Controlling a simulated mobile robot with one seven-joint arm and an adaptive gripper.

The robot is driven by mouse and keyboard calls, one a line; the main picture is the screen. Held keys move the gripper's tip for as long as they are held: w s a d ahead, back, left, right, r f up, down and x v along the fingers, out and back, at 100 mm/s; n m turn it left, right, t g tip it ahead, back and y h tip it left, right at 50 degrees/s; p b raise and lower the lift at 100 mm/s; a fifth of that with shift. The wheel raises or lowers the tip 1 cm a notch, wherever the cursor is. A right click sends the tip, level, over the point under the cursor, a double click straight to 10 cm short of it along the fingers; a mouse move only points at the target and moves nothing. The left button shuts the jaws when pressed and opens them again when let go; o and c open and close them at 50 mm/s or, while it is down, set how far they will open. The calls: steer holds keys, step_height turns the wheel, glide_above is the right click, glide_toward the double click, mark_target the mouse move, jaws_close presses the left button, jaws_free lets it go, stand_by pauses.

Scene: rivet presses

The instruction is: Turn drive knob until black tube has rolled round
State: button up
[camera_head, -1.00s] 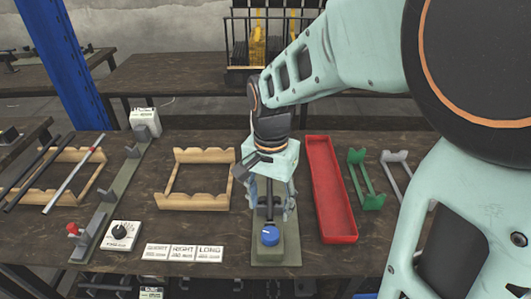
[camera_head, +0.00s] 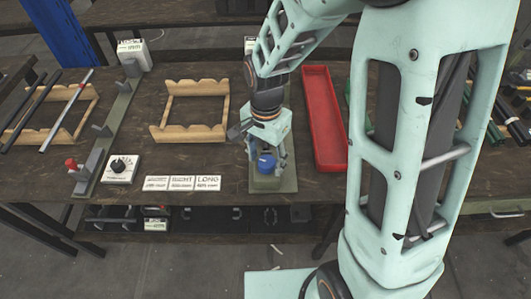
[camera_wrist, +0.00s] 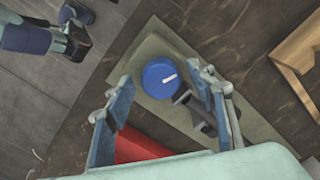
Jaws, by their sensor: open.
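The blue drive knob (camera_head: 266,162) stands on a small green-grey base plate (camera_head: 272,185) at the table's front. In the wrist view the knob (camera_wrist: 159,77) is round with a short white mark on top. My gripper (camera_head: 266,154) is open above the knob, which shows between its fingertips in the wrist view; I cannot tell whether they touch it. A dark cylindrical part (camera_wrist: 198,112) beside the knob is partly hidden by a finger. Two dark tubes (camera_head: 33,104) and a silver one (camera_head: 66,110) lie across a wooden rack at the left.
A red tray (camera_head: 324,120) lies right of the base plate. My arm hides much of the right side.

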steer(key=shift+f, duration=0.15)
steer(key=shift+c, duration=0.4)
steer(key=c, duration=1.1)
steer(key=shift+n, duration=0.4)
steer(key=n, duration=0.5)
steer(key=shift+d+n, duration=0.1)
steer(key=shift+n, duration=0.3)
steer(key=n+p, duration=0.1)
steer(key=n, duration=0.2)
steer(key=shift+d+n, duration=0.1)
steer(key=shift+n, duration=0.2)
steer(key=shift+n+p, duration=0.35)
steer(key=shift+n, duration=1.55)
